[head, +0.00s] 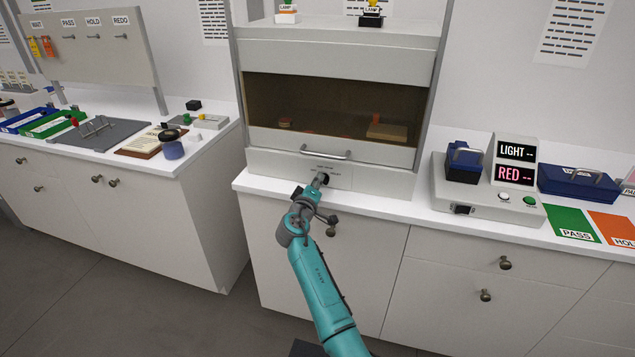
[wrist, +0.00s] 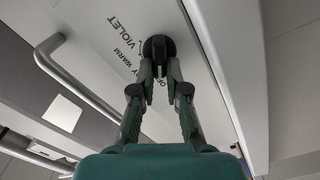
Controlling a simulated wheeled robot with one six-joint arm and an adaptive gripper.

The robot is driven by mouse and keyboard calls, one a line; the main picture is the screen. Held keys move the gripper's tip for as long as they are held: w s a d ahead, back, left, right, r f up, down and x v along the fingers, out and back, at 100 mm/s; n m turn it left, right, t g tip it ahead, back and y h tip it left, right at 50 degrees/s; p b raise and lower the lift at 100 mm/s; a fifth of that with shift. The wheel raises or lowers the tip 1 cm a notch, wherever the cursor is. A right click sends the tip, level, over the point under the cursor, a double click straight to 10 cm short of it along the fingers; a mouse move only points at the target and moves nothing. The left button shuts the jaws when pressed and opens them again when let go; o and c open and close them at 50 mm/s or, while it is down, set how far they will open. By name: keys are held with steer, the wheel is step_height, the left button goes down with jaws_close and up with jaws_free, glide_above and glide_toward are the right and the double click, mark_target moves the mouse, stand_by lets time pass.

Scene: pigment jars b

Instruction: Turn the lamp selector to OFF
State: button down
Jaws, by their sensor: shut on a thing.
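The lamp selector is a round black knob (wrist: 158,46) on the pale front panel below the viewing booth. Printed words near it in the wrist view read "VIOLET", "DAY WARM" and "OFF", partly covered by the fingers. My gripper (wrist: 160,68) has both fingertips closed on the knob from either side. In the head view my gripper (head: 318,182) reaches the panel under the booth's handle, and the knob (head: 326,179) shows small and dark at its tip. I cannot tell which position the knob points to.
The booth's handle bar (head: 326,155) runs just above the panel. The white counter (head: 385,204) is clear in front of the booth. A grey device (head: 480,205) with "LIGHT" and "RED" displays stands right, with green PASS (head: 570,224) and orange HOLD (head: 612,228) mats beyond.

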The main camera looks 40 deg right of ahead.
steer(key=c, duration=1.2)
jaws_free()
steer(key=shift+a, duration=0.1)
steer(key=v, duration=1.2)
steer(key=shift+f, duration=0.1)
